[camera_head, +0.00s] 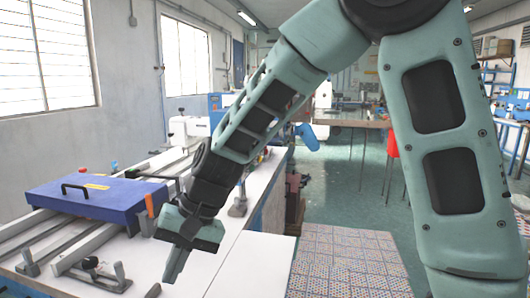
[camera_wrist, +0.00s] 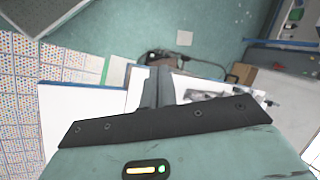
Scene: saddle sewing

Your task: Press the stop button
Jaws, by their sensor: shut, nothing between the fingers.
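My gripper (camera_head: 174,270) is shut and empty, pointing down over the white table top at the right of a blue box. Its closed fingers also show in the wrist view (camera_wrist: 158,85), above the white surface. A small red knob (camera_head: 83,171) shows behind the blue box in the head view; it may be the stop button, but it is too small to be sure. The gripper is well to the right of it and nearer the camera, apart from it. I cannot make out a stop button in the wrist view.
The blue box (camera_head: 95,197) with black handles lies across metal rails. An orange piece (camera_head: 149,205) stands at its right corner. Metal clamps (camera_head: 95,268) sit at the front left. A white panel (camera_head: 252,266) is clear at right. Machines stand farther back along the table.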

